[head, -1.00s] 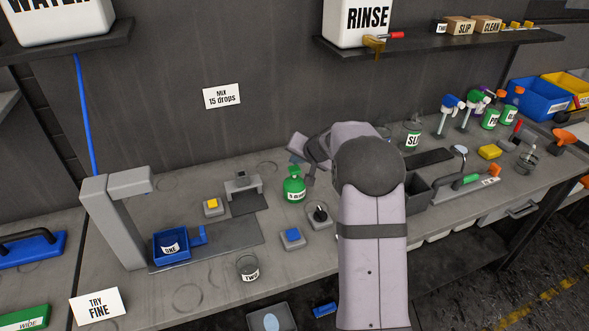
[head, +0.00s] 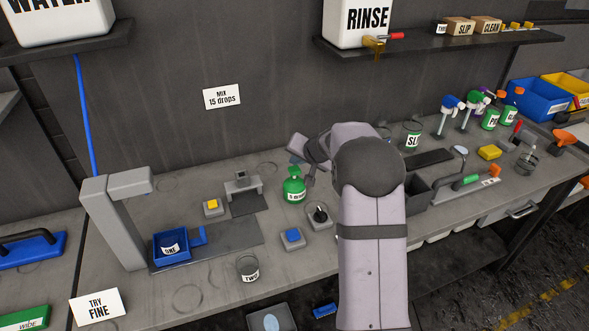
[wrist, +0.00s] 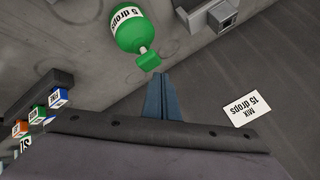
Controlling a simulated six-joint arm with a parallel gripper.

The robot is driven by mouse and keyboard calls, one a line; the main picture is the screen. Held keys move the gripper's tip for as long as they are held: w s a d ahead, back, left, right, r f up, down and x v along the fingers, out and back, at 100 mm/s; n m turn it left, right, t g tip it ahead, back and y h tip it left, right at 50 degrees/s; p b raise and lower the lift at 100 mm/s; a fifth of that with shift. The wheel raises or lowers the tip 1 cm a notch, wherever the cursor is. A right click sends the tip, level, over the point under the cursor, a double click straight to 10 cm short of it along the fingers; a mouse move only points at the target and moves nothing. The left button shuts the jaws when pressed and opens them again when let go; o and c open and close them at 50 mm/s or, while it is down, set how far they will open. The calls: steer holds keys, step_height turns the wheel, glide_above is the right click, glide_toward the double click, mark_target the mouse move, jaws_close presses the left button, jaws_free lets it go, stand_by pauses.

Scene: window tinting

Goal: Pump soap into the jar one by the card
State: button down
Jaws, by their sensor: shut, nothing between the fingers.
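The green soap bottle (head: 294,189) with a green pump head stands upright on the bench; its label reads "5 drops" in the wrist view (wrist: 130,30). My gripper (wrist: 162,78) is shut and empty, its blue fingertips just beside the pump head in the wrist view. In the head view my gripper (head: 294,158) is behind and above the bottle, partly hidden by my arm. The label "ONE" (head: 170,249) shows at the blue tray (head: 160,262); I cannot make out the jar's glass clearly. The card (head: 222,96) on the wall reads "MIX 15 drops"; the wrist view shows it (wrist: 243,108).
A glass jar labelled "TWO" (head: 248,268) stands near the bench front. A "TRY FINE" card (head: 97,305) stands front left.

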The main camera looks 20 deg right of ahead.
mark_target(294, 168)
steer(key=shift+s+f+b, duration=0.1)
steer(key=shift+f+b, duration=1.4)
steer(key=shift+b, duration=0.3)
stand_by(1.8)
steer(key=shift+r, duration=0.15)
steer(key=shift+r+p, duration=1.05)
steer(key=shift+r, duration=0.2)
steer(key=shift+r+p, duration=1.95)
steer(key=shift+r, duration=0.6)
